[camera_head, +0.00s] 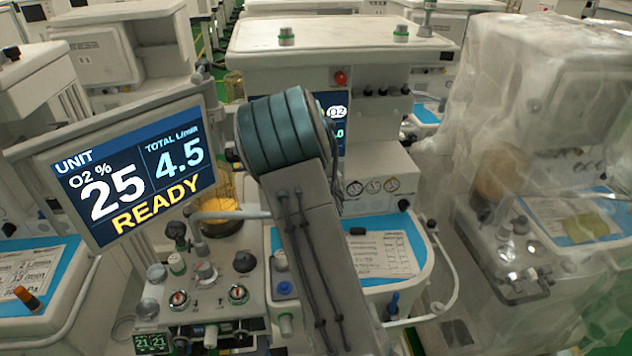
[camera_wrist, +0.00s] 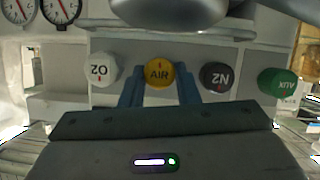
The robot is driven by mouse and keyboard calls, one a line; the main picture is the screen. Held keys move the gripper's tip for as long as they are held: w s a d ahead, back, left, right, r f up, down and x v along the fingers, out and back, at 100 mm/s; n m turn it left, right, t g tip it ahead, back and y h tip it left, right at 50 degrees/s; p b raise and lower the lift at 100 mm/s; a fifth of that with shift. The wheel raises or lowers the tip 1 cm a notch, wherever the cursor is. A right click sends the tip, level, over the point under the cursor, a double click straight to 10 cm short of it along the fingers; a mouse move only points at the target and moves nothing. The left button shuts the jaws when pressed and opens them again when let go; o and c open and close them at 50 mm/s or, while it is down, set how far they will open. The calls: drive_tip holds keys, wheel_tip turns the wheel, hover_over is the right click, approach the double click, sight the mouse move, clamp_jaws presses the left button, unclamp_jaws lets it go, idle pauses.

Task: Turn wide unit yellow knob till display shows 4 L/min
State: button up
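The yellow knob (camera_wrist: 158,74), marked AIR with a red line, is in the wrist view between a white O2 knob (camera_wrist: 100,69) and a dark N2 knob (camera_wrist: 215,76). My gripper (camera_wrist: 160,84) has its blue fingers on either side of the yellow knob; I cannot tell whether both touch it. In the head view my arm hides my gripper and the knob. The display (camera_head: 338,122) of the middle unit is mostly behind my arm; only "O2" and a fragment ".0" show. The nearer left display (camera_head: 130,165) reads O2 25 %, TOTAL 4.5 L/min, READY.
A green AUX knob (camera_wrist: 278,83) is at the right of the row. Gauges (camera_wrist: 58,12) sit at the upper left of the wrist view. A plastic-covered unit (camera_head: 545,150) stands at the right. A blue-edged tray (camera_head: 418,240) with papers lies right of my arm.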

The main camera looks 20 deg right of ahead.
drive_tip(key=m+y+b, duration=0.1)
drive_tip(key=b, duration=0.2)
drive_tip(key=m+b, duration=0.1)
drive_tip(key=b, duration=0.2)
drive_tip(key=shift+s+d+f+m+t+y, duration=0.1)
drive_tip(key=shift+d+m+t+y, duration=0.05)
drive_tip(key=shift+m+t+y, duration=0.2)
drive_tip(key=o, duration=0.7)
drive_tip(key=b+v, duration=0.2)
drive_tip(key=v, duration=1.1)
drive_tip(key=shift+s+r, duration=0.3)
